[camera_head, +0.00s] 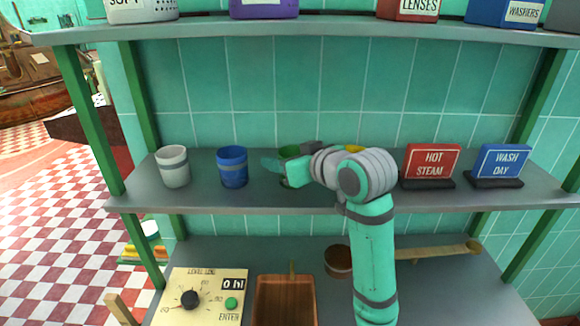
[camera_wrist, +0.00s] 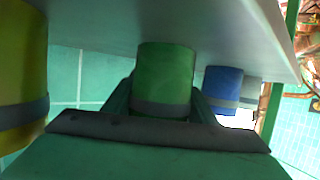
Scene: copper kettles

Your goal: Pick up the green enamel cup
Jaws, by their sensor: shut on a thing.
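The green enamel cup (camera_head: 289,152) is on the middle shelf in the head view, mostly hidden behind my gripper (camera_head: 283,172). In the wrist view, which is upside down, the green cup (camera_wrist: 165,75) fills the middle, with a grey band around it. My gripper (camera_wrist: 162,98) has a finger on each side of it and is shut on it. The cup's base appears at or close to the shelf surface; I cannot tell if there is a gap.
A white cup (camera_head: 173,167) and a blue cup (camera_head: 232,167) stand left of the green one. A yellow cup (camera_head: 354,148) is partly hidden behind my arm. Red (camera_head: 431,162) and blue (camera_head: 500,162) signs stand at right. The upper shelf (camera_head: 330,36) hangs above.

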